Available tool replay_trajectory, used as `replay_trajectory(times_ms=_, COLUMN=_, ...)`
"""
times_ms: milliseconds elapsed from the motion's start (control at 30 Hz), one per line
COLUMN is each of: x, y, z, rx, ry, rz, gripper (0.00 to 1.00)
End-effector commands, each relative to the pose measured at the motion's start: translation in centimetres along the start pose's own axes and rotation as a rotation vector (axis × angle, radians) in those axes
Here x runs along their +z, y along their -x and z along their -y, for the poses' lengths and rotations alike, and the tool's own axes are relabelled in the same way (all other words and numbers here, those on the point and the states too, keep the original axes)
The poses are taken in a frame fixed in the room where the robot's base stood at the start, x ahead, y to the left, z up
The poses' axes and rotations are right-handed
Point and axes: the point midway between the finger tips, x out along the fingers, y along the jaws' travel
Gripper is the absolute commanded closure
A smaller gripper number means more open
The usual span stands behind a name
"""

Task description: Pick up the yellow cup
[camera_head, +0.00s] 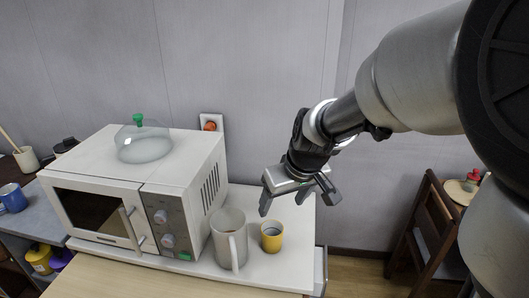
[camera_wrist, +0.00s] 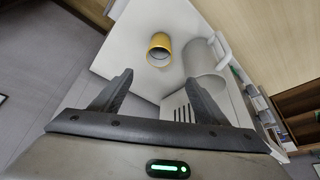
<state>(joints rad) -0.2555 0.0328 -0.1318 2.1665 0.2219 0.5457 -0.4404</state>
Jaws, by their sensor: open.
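The small yellow cup (camera_head: 271,236) stands upright on the white counter, to the right of a larger grey-white mug. In the wrist view the yellow cup (camera_wrist: 159,50) lies beyond the fingertips, roughly between their lines, with its open rim showing. My gripper (camera_head: 299,205) is open and empty. It hangs above the counter, higher than the cup and a little to its right in the head view. Its two fingers (camera_wrist: 163,88) also show in the wrist view, apart from the cup.
The grey-white mug (camera_head: 229,238) stands close beside the cup, between it and the white microwave (camera_head: 140,190). A glass lid with a green knob (camera_head: 144,142) lies on the microwave. A wooden chair (camera_head: 432,225) stands at right. The counter's right edge is near the cup.

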Motion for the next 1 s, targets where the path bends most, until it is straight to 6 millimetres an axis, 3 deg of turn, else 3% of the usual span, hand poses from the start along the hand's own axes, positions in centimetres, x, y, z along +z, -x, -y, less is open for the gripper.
replay_trajectory(times_ms=400, x=0.3, y=-9.0, z=0.0, rx=0.000, ry=-0.002, rz=0.005, gripper=0.32)
replay_trajectory(times_ms=767, x=0.4, y=-12.2, z=-0.1, rx=0.000, ry=-0.002, rz=0.003, gripper=0.32)
replay_trajectory(times_ms=1000, x=0.7, y=-15.7, z=-0.4, rx=0.000, ry=-0.003, rz=0.002, gripper=0.32)
